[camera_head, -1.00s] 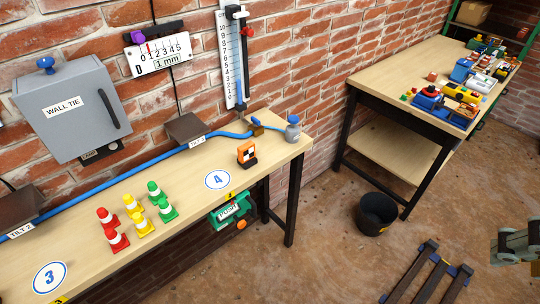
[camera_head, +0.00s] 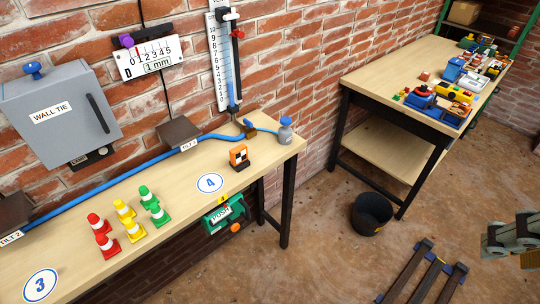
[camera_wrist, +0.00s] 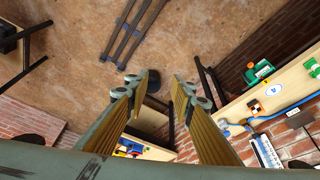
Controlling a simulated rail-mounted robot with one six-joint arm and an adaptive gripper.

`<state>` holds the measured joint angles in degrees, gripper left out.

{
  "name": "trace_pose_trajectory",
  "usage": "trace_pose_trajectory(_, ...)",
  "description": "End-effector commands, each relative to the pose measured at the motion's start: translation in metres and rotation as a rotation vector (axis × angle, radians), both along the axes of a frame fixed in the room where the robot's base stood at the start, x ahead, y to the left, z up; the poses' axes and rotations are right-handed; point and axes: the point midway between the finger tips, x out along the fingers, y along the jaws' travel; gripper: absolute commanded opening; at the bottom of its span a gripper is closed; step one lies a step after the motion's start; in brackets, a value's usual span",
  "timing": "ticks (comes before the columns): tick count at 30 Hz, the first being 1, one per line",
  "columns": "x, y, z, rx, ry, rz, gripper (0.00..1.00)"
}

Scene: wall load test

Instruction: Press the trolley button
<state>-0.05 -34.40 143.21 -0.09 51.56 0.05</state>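A green box labelled PUSH (camera_head: 222,216) hangs under the front edge of the workbench (camera_head: 187,204), below the oval number 4 mark. An orange round button (camera_head: 236,228) sits at its lower right corner. The green box also shows at the right of the wrist view (camera_wrist: 258,72). No label reading "trolley" is legible. My gripper (camera_wrist: 160,92) is open and empty, its two fingers well apart over the floor. It is far from the green box, and part of it shows at the right edge of the head view.
On the bench are red, yellow and green cones (camera_head: 124,219), an orange-black target block (camera_head: 239,157) and a blue hose (camera_head: 108,186). A black bucket (camera_head: 372,214) and dark rails (camera_head: 424,272) are on the floor. A second table (camera_head: 415,80) stands behind. Floor before the bench is clear.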

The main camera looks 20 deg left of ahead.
Motion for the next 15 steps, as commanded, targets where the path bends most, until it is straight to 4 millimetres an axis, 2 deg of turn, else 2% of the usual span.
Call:
trace_pose_trajectory(1,0.0001,0.0000,0.0000,0.000,0.000,0.000,0.22)
trace_pose_trajectory(8,0.0009,0.0010,-0.0005,0.005,0.006,-0.004,0.01)
trace_pose_trajectory(15,0.0053,0.0062,-0.0039,0.028,0.038,-0.024,0.00)
